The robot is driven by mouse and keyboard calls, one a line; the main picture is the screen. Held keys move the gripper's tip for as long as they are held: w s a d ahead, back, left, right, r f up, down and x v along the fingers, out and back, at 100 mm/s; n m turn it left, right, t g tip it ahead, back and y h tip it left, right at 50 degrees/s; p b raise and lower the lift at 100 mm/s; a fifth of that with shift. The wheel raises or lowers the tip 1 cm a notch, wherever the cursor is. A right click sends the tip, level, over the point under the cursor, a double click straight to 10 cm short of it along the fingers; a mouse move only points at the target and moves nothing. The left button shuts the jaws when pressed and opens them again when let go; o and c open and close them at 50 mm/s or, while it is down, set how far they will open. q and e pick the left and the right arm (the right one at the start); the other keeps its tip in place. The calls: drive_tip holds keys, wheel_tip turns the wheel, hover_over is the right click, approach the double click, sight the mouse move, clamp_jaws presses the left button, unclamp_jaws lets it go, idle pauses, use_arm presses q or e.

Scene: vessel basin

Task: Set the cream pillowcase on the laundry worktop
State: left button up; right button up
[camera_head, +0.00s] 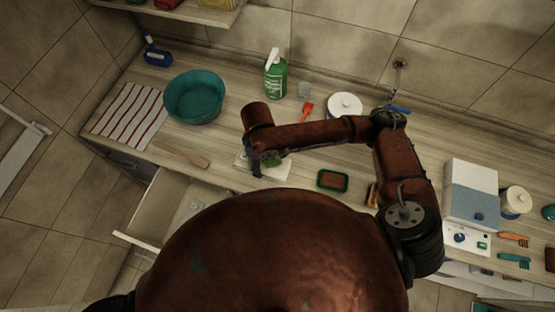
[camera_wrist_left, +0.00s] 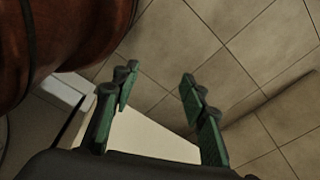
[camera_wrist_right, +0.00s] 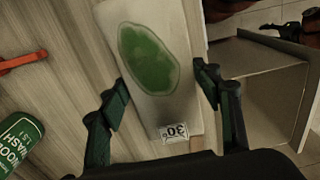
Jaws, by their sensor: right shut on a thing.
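The cream pillowcase (camera_wrist_right: 184,50), a flat folded piece with a green oval and a white "30°" tag, lies between the fingers of my right gripper (camera_wrist_right: 160,80) in the right wrist view. The gripper is shut on it. In the head view the pillowcase (camera_head: 281,172) shows partly behind my right gripper (camera_head: 265,167), over the front part of the laundry worktop (camera_head: 225,147). I cannot tell whether it touches the worktop. My left gripper (camera_wrist_left: 158,76) is open and empty in the left wrist view, above the tiled floor; it is outside the head view.
An open drawer (camera_head: 141,240) sticks out below the worktop. A wooden spatula (camera_head: 182,154), teal basin (camera_head: 194,98), striped towel (camera_head: 127,115), green bottle (camera_head: 276,78), red brush (camera_head: 306,112) and green-rimmed dish (camera_head: 333,180) surround the pillowcase.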

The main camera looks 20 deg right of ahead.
drive_tip(key=w+d+f, duration=0.2)
drive_tip(key=d+f, duration=0.2)
drive_tip(key=f, duration=0.1)
drive_tip(key=shift+w+d, duration=0.35)
drive_tip(key=shift+w, duration=0.05)
drive_tip(key=shift+w+d+f, duration=0.15)
drive_tip(key=shift+d+f, duration=0.15)
drive_tip(key=shift+f, duration=0.2)
drive_tip(key=shift+w+d+f, duration=0.15)
drive_tip(key=shift+d+f, duration=0.05)
drive_tip(key=shift+f, duration=0.05)
use_arm(q)
drive_tip(key=shift+s+r+p, duration=0.45)
drive_tip(key=shift+s, duration=0.25)
use_arm(e)
drive_tip(key=shift+w+d+f, duration=0.1)
drive_tip(key=shift+f, duration=1.6)
drive_tip(key=shift+f, duration=0.1)
drive_tip(key=o, duration=1.4)
drive_tip(key=shift+c, duration=0.2)
use_arm(q)
drive_tip(key=shift+f, duration=0.25)
use_arm(e)
wheel_tip(320, 180, up, 12)
